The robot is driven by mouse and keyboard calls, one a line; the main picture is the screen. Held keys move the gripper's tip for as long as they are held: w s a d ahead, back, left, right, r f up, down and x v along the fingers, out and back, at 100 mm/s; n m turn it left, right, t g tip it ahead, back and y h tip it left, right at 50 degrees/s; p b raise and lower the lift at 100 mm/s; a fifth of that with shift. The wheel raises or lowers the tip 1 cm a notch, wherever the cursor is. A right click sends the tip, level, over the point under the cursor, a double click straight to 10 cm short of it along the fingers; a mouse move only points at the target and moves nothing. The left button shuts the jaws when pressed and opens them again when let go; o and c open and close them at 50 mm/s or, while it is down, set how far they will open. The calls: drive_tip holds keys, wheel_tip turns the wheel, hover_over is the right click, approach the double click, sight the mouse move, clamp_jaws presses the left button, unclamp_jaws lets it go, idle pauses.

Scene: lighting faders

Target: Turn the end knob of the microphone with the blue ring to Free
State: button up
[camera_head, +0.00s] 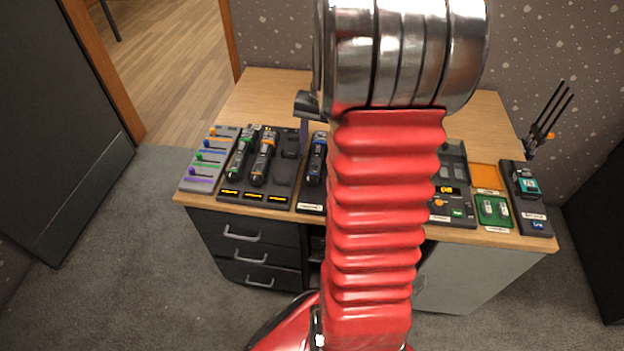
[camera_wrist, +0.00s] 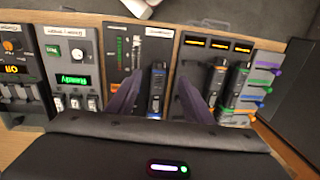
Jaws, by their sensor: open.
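The microphone with the blue ring (camera_head: 317,156) lies in a dark unit near the middle of the desk, partly beside my red arm. In the wrist view the blue-ringed microphone (camera_wrist: 157,88) shows between the two dark fingers of my open gripper (camera_wrist: 160,77). The fingers appear on either side of it; I cannot tell how far above it they are. The markings on its end knob are too small to read. In the head view, my arm hides most of my gripper.
An orange-ringed microphone (camera_head: 263,158) and a green-ringed one (camera_head: 241,155) lie in a charger to the left. A coloured fader board (camera_head: 208,160) is at the desk's left end. Right of my arm are a green switch panel (camera_head: 494,210) and a dark device (camera_head: 528,197).

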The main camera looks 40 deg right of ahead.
sight(312, 179)
drive_tip(key=shift+d, duration=0.1)
idle(0.3)
drive_tip(key=f, duration=0.9)
drive_tip(key=w+f, duration=0.1)
drive_tip(key=f, duration=0.3)
drive_tip(key=shift+w+a+f, duration=0.1)
drive_tip(key=shift+a+f, duration=0.25)
drive_tip(key=shift+a, duration=0.05)
drive_tip(key=shift+c, duration=0.2)
drive_tip(key=c, duration=1)
drive_tip(key=shift+c, duration=0.2)
